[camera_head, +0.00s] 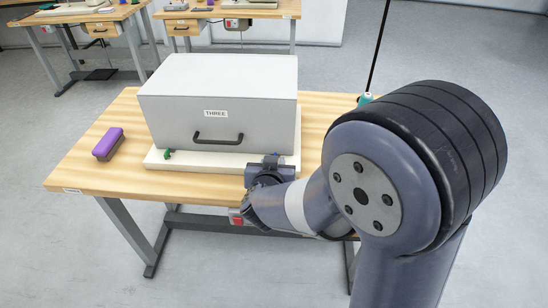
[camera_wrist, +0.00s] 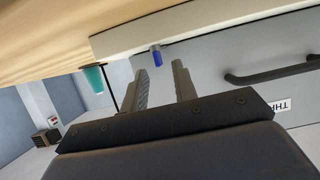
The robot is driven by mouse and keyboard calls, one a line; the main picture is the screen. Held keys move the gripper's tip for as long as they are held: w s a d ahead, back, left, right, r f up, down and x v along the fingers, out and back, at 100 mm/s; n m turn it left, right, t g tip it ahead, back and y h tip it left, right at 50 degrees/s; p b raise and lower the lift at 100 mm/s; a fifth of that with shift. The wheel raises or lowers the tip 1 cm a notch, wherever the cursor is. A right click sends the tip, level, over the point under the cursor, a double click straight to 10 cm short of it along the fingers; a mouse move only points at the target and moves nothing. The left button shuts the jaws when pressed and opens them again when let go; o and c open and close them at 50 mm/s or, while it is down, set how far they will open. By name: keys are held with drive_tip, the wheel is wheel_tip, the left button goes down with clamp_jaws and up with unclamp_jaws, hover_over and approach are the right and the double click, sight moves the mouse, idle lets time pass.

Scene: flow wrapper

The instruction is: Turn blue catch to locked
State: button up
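The blue catch (camera_wrist: 156,56) is a small blue piece at the edge of the pale base, by the front of the grey box. In the wrist view it shows just beyond and between my fingertips. My gripper (camera_wrist: 160,68) is open, with one finger on each side of the catch's line and nothing held. In the head view my gripper (camera_head: 270,161) is at the front right of the box, low by the base, and hides most of the catch there. I cannot tell whether a finger touches the catch.
The grey box (camera_head: 212,103) labelled THREE has a black handle (camera_head: 217,141). A green catch (camera_head: 167,154) is at its front left. A purple block (camera_head: 107,144) lies on the wooden table (camera_head: 85,170) at left. A teal item (camera_head: 365,98) stands behind right. A red button (camera_head: 236,218) hangs below the table's front edge.

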drive_tip(key=p+v, duration=0.1)
drive_tip(key=v, duration=0.5)
drive_tip(key=shift+s+r+p, duration=0.25)
drive_tip(key=shift+s+p, duration=0.1)
drive_tip(key=shift+s+r, duration=0.2)
drive_tip(key=shift+s, duration=0.5)
drive_tip(key=shift+w, duration=0.1)
drive_tip(key=b+x, duration=0.3)
drive_tip(key=x, duration=0.8)
drive_tip(key=shift+a, duration=0.1)
